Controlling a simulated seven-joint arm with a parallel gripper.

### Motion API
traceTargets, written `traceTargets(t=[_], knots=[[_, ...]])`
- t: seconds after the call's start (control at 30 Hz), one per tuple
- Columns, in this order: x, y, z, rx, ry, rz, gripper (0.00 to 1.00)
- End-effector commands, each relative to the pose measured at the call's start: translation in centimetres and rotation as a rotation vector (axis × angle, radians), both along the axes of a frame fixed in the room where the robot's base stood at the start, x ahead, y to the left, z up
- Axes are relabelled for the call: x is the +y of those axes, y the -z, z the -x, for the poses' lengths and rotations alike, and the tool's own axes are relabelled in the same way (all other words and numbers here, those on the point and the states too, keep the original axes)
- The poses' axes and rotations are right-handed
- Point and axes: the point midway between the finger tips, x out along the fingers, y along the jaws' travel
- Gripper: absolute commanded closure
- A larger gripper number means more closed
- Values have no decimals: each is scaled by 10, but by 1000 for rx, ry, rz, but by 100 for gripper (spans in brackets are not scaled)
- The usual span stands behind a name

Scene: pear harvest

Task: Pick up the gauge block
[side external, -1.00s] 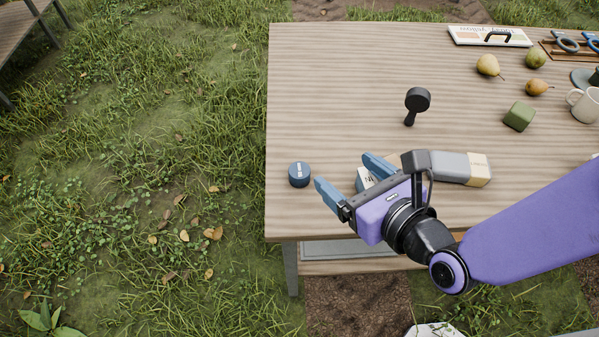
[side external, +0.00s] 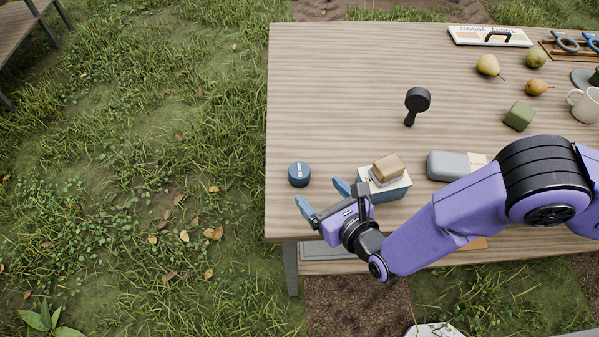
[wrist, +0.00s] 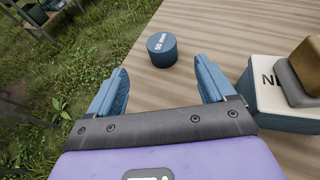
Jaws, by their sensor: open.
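The gauge block (side external: 299,174) appears to be the short dark blue cylinder near the table's left edge, standing upright. In the wrist view the gauge block (wrist: 162,49) shows "50 mm" on its top and lies ahead of the fingers, slightly beyond them. My gripper (side external: 322,196) is open and empty, near the table's front left corner. Its blue fingers, also in the wrist view (wrist: 162,75), point toward the block and are apart from it.
A blue and white box (side external: 393,188) with a tan block (side external: 387,167) on top stands close to the right of my gripper. A grey case (side external: 447,165) lies further right. The table's left edge (side external: 267,130) is near the gauge block.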

Motion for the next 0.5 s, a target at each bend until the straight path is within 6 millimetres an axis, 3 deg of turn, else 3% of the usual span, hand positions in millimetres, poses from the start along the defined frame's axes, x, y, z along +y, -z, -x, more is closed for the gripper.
traceTargets(t=[0.2, 0.5], knots=[[14, 14, -30, 1, 4, -1, 17], [23, 21, -46, 0, 1, 0, 17]])
